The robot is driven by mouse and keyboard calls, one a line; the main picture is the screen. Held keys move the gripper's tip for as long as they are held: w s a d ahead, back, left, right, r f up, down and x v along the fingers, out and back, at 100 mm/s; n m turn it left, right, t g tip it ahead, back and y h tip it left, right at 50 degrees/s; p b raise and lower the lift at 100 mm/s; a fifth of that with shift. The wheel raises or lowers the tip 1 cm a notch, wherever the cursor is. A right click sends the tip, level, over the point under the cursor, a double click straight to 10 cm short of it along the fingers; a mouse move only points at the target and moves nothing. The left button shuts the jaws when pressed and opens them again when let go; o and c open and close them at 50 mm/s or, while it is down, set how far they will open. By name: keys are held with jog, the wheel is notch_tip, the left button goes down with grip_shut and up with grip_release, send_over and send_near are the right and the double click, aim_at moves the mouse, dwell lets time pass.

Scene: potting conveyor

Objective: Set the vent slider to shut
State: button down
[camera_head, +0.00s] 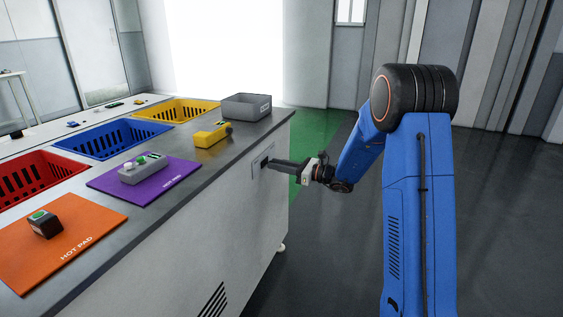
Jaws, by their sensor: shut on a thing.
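The vent slider panel (257,169) is a small pale plate with a dark slot on the side wall of the counter, just below its top edge, near the far right end. My gripper (273,164) reaches in from the right, and its dark fingers are at the panel. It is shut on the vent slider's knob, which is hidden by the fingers. The slider's exact position along the slot is too small and covered to tell.
The counter top (208,165) bears an orange hot pad (95,215), a purple mat (180,165), a yellow device (211,135) and a grey bin (246,106). Red (40,167), blue (112,138) and yellow (180,110) crates line its far side. Open floor lies to the right.

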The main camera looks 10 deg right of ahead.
jog(key=shift+s+a, duration=0.45)
jog(key=shift+s, duration=0.15)
jog(key=shift+s+a, duration=0.4)
jog(key=shift+s, duration=0.2)
jog(key=c, duration=1.6)
grip_release()
jog(key=v, duration=1.7)
jog(key=shift+s+d, duration=0.1)
jog(key=shift+s, duration=0.05)
